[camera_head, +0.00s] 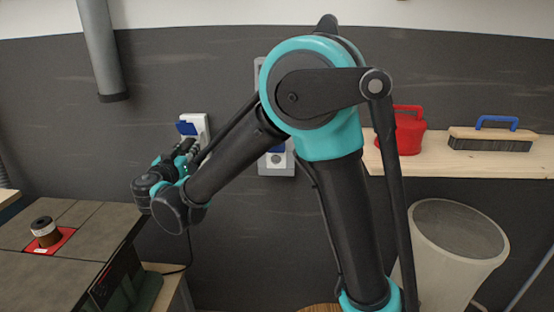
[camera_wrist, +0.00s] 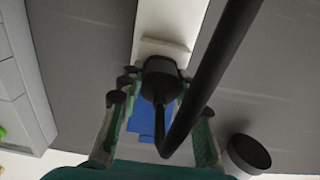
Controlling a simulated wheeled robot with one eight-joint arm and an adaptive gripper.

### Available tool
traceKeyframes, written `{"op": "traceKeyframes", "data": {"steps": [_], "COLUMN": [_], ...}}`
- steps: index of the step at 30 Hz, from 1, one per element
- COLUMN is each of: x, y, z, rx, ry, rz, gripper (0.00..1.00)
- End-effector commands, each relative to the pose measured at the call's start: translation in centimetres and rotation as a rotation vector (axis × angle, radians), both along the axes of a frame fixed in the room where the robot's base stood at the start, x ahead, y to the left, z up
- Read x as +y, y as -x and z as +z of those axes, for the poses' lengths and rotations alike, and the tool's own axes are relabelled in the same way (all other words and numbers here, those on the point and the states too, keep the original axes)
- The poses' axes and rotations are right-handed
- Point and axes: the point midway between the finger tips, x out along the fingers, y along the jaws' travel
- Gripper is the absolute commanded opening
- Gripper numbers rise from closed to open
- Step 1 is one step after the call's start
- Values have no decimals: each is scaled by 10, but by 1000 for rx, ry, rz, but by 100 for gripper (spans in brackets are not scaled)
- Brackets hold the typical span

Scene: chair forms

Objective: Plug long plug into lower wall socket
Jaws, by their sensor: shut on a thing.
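My gripper (camera_head: 184,152) is at the left wall socket (camera_head: 203,124), a white box with a raised blue lid. In the wrist view, my gripper (camera_wrist: 157,90) has its fingers on both sides of a black plug (camera_wrist: 160,78) and is shut on it. The plug's black cord runs across the picture. The white socket body (camera_wrist: 165,28) and its blue lid (camera_wrist: 150,118) show behind the plug. The plug's front is hidden, so I cannot tell whether it is in the socket. A second socket (camera_head: 277,166) is partly behind my arm.
A grey pipe (camera_head: 100,45) hangs above left of the socket. A wooden shelf (camera_head: 465,163) holds a red can (camera_head: 408,133) and a brush (camera_head: 490,138). A pale bin (camera_head: 455,250) stands below it.

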Motion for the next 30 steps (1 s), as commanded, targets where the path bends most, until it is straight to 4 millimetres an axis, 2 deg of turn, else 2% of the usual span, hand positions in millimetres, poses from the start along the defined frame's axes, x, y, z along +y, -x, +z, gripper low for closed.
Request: {"op": "traceKeyframes", "data": {"steps": [30], "x": [3], "y": [38], "z": [0], "rx": [0], "ry": [0], "rz": [2], "gripper": [0]}}
